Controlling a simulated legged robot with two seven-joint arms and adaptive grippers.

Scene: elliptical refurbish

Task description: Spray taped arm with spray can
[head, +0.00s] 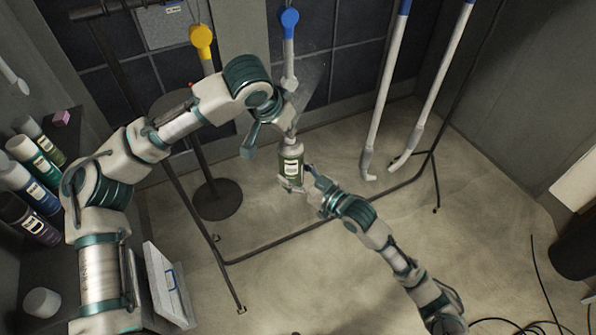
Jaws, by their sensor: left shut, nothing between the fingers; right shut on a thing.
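Shorter pieces with a blue end (289,22) and a yellow end (202,40) hang behind my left arm.
A dark metal rack frame (300,232) runs along the floor around the hanging parts. A round stand base (216,199) is left of the can. Several bottles and cans (30,170) stand on a left shelf. Cables (545,290) lie at lower right. The floor between is clear.

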